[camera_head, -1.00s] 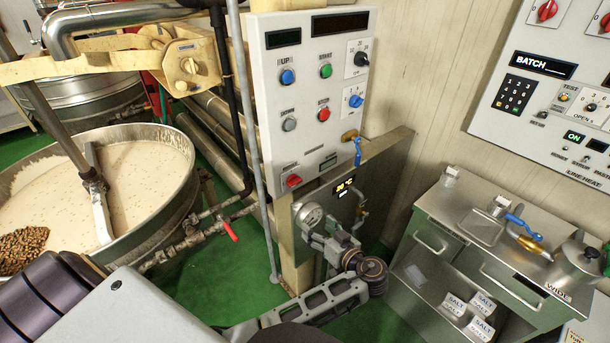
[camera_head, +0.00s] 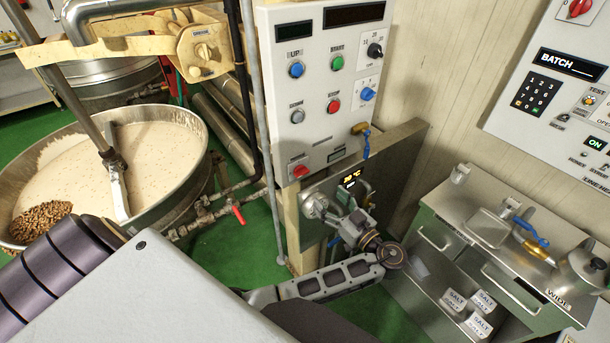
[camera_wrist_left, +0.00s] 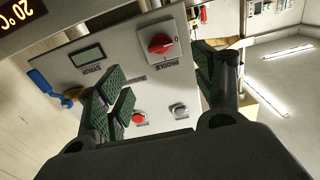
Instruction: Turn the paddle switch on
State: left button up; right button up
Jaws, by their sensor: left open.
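The paddle switch (camera_head: 299,171) is a red rotary knob at the lower left corner of the white control panel (camera_head: 291,90). In the left wrist view the paddle switch (camera_wrist_left: 160,43) is on a white square plate labelled PADDLE. My left gripper (camera_head: 345,203) is below and to the right of the switch, in front of the panel's lower part. In the wrist view my left gripper (camera_wrist_left: 160,85) is open and empty, with green-padded fingers on either side of the knob's direction, apart from it. The knob's exact setting is too small to tell. My right gripper is not in view.
A blue-handled valve (camera_head: 366,142) sticks out at the panel's lower right. A vertical grey pipe (camera_head: 267,120) runs along its left edge. The kettle (camera_head: 190,175) stands left, and a steel cabinet (camera_head: 450,215) with salt boxes stands right.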

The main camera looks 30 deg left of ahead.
aim_at(304, 175)
pick_arm(q)
jog(key=p+x, duration=0.4)
jog(key=x, duration=0.8)
jog(key=shift+r, duration=0.2)
jog(key=shift+w+a+f, duration=0.1)
jog(key=shift+w+a, duration=0.15)
jog(key=shift+a, duration=0.45)
jog(key=shift+c, duration=0.3)
jog(key=c, duration=1)
